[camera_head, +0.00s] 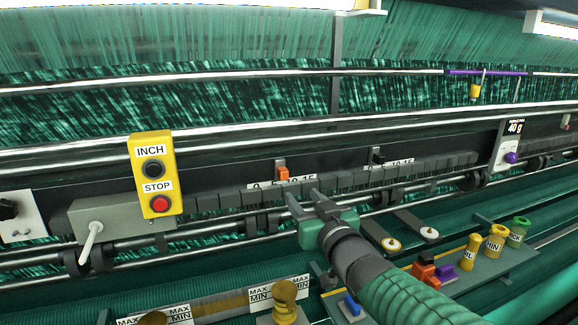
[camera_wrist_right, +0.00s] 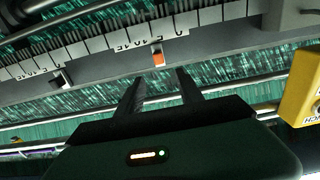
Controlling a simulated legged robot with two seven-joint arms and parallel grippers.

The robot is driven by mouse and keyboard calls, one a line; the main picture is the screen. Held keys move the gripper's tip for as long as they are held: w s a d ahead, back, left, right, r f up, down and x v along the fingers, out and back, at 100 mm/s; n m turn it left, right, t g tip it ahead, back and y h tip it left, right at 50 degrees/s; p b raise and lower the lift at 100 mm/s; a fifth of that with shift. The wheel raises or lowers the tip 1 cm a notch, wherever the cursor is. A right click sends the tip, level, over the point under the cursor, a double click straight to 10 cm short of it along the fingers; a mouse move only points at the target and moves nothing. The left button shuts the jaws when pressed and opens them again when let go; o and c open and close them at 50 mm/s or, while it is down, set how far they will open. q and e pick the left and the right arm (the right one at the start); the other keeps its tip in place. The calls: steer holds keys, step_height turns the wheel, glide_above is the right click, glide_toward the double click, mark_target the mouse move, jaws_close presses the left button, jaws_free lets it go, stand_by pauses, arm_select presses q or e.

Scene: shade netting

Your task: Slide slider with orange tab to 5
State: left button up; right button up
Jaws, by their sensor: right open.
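The orange tab (camera_head: 283,173) sits on a slider above a white scale strip (camera_head: 301,182) marked 0, 5, 10, 15 on the dark rail. In the head view it stands near the middle of the strip, around the 5 and 10 marks; the exact reading cannot be told. The orange tab also shows in the right wrist view (camera_wrist_right: 158,60), where the scale appears upside down. My right gripper (camera_head: 304,197) is open and empty, just below the tab. In the wrist view its fingertips (camera_wrist_right: 159,80) stand on either side of the tab's line, apparently short of it. My left gripper is out of view.
A second slider with a black tab (camera_head: 379,158) stands to the right. Metal rails run below the sliders. Orange and purple blocks and yellow and green containers lie on a shelf (camera_head: 470,270) at lower right.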

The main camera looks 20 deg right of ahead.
mark_target(285, 173)
steer(key=w+p, duration=0.3)
steer(key=w, duration=0.4)
steer(key=w+p, duration=0.3)
steer(key=w, duration=0.5)
steer(key=shift+a+f, duration=0.1)
steer(key=shift+a, duration=0.1)
steer(key=shift+w+a, duration=0.1)
steer(key=shift+a, duration=0.05)
steer(key=shift+r, duration=0.3)
steer(key=shift+s+r, duration=0.1)
steer(key=shift+s, duration=0.4)
steer(key=shift+w+d, duration=0.1)
steer(key=shift+d, duration=0.15)
steer(key=shift+c, duration=0.2)
steer(key=shift+w+d+f, duration=0.15)
steer(key=shift+w+f, duration=0.2)
steer(key=shift+w, duration=0.05)
steer(key=c, duration=0.5)
jaws_close()
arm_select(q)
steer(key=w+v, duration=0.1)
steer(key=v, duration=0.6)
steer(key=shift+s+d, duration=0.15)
arm_select(e)
steer(key=shift+a, duration=0.2)
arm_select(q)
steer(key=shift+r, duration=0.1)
arm_select(e)
steer(key=shift+r, duration=0.1)
